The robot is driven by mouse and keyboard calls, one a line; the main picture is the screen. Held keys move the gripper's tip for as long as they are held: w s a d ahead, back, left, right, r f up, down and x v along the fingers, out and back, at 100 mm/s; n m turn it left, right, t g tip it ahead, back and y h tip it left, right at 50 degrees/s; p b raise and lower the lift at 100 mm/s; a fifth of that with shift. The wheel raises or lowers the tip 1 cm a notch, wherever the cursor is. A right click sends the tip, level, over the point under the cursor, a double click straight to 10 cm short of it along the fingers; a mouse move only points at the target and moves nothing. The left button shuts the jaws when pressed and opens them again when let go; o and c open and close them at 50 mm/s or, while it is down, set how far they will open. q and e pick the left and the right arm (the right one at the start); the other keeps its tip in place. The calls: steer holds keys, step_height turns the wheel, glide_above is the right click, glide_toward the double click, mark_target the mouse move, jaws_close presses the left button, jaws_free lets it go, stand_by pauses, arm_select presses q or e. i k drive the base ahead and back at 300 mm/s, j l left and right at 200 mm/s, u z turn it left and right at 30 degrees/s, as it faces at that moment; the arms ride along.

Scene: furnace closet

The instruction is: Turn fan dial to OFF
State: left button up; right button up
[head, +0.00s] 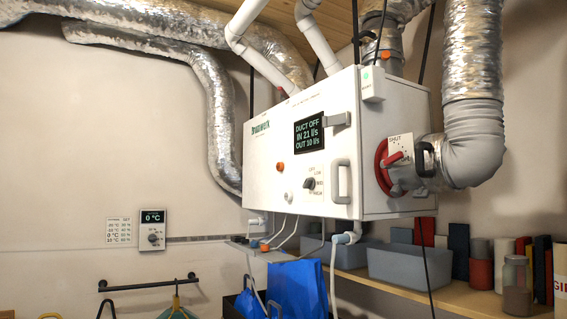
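A white ventilation unit (276,196) hangs in the middle of the head view. A small dark dial (308,184) sits on its front panel, left of a grey handle, with small labels beside it, one of which seems to read LOW. The direction of its pointer is too small to tell. Above the dial, a dark display (310,132) reads DUCT OFF, IN 21 l/s, OUT 10 l/s. Neither of my grippers shows in the head view.
A red wheel (383,167) marked SHUT is on the unit's right side by a duct. An orange knob (280,167) and a white knob (288,195) are near the dial. A wall thermostat (152,230) is at left. A shelf (465,297) with bins and jars stands below right.

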mark_target(309, 183)
steer(key=i+j, duration=0.25)
steer(key=i+j+z, duration=0.15)
steer(key=j, duration=0.2)
steer(key=i+j, duration=0.25)
steer(key=i+j+z, duration=0.15)
steer(key=j, duration=0.25)
steer(key=i+j, duration=0.25)
steer(key=i+j+z, duration=0.1)
steer(key=j, duration=0.35)
steer(key=i+j+z, duration=0.1)
steer(key=i+j, duration=0.2)
